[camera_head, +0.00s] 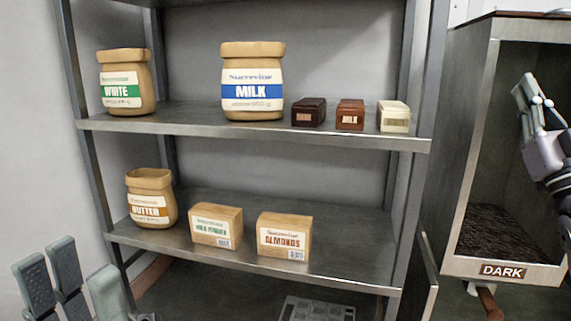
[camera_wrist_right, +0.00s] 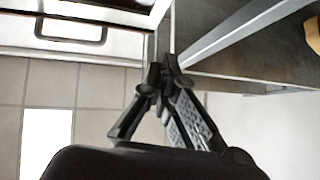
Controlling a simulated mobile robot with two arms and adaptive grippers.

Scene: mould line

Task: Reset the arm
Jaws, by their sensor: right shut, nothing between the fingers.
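My left gripper (camera_head: 78,275) shows at the lower left of the head view, in front of the shelf. Its grey fingers point up, with a gap between them and nothing seen in it. My right gripper (camera_head: 526,88) is at the right edge of the head view, pointing up in front of the bin marked DARK. In the right wrist view the fingers of this gripper (camera_wrist_right: 164,75) come together at the tips, with nothing between them.
A metal shelf (camera_head: 260,130) holds bags and boxes, including a MILK bag (camera_head: 252,82), a BUTTER bag (camera_head: 151,199) and an ALMONDS box (camera_head: 284,238). The DARK bin (camera_head: 505,271) holds dark pieces. A drawer front with a handle (camera_wrist_right: 72,38) shows in the right wrist view.

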